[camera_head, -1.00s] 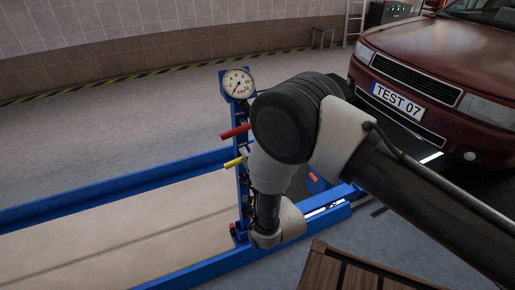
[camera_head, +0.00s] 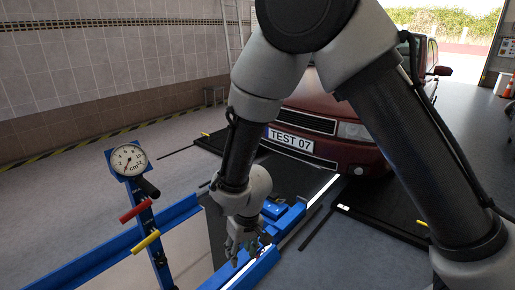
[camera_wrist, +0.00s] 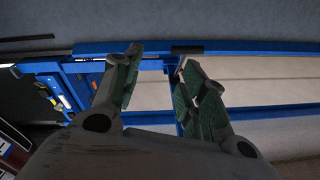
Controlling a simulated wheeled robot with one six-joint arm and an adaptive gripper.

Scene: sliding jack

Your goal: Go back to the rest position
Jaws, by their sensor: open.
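My gripper (camera_head: 245,243) hangs at the end of my folded arm, low in the middle of the head view, in front of the blue jack frame (camera_head: 270,262). In the wrist view my gripper (camera_wrist: 158,75) shows two fingers with green pads, spread apart and with nothing between them. The blue frame (camera_wrist: 250,48) runs across below it in that view. The jack's blue post stands left of my gripper in the head view, with a round gauge (camera_head: 129,160), a red handle (camera_head: 136,210) and a yellow handle (camera_head: 146,242). My gripper is apart from these handles.
A dark red car (camera_head: 388,98) with plate TEST 07 stands behind my arm, partly hidden by it. A tiled wall (camera_head: 90,70) runs along the left. A ladder (camera_head: 232,30) leans near the wall. Grey floor (camera_head: 70,200) is clear left of the post.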

